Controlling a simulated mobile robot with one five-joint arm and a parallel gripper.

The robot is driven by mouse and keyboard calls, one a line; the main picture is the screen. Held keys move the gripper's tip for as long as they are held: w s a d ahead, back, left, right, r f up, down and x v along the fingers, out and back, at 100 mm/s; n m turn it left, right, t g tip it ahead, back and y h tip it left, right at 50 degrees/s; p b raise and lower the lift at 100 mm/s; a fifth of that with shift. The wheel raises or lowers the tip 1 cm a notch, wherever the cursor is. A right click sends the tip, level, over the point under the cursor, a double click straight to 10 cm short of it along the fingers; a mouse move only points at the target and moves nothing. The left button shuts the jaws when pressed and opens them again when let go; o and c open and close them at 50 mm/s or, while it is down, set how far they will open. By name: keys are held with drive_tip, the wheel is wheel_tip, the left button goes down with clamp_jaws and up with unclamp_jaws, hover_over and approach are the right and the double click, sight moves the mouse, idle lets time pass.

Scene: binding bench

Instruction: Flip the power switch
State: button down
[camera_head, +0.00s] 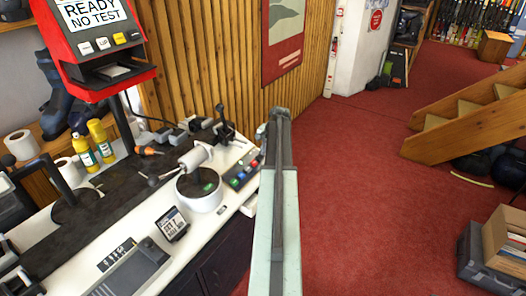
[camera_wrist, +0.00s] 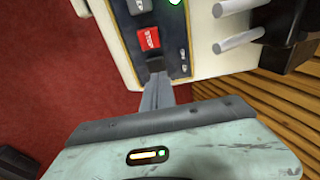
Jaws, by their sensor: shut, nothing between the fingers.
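A dark control panel (camera_wrist: 171,50) on the bench edge fills the top middle of the wrist view. It carries a red STOP button (camera_wrist: 149,38), a grey control above it, a lit green light (camera_wrist: 174,2) and small pale marks. I cannot tell which control is the power switch. My gripper (camera_wrist: 156,78) is shut and empty, its fingertips at the panel's near end just below the STOP button. Whether they touch the panel is unclear. In the head view the panel (camera_head: 241,172) shows small coloured buttons beside my arm, which hides the gripper's tip.
A red tester (camera_head: 90,45) stands at the back left. Red carpet (camera_head: 370,200) lies open to the right, before wooden stairs (camera_head: 470,125).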

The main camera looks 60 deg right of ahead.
drive_tip(key=s+d+r+p, duration=0.2)
drive_tip(key=s+r+p, duration=0.3)
drive_tip(key=r+p, duration=0.6)
drive_tip(key=shift+d+r, duration=0.2)
drive_tip(key=shift+r, duration=0.4)
drive_tip(key=shift+s, duration=0.1)
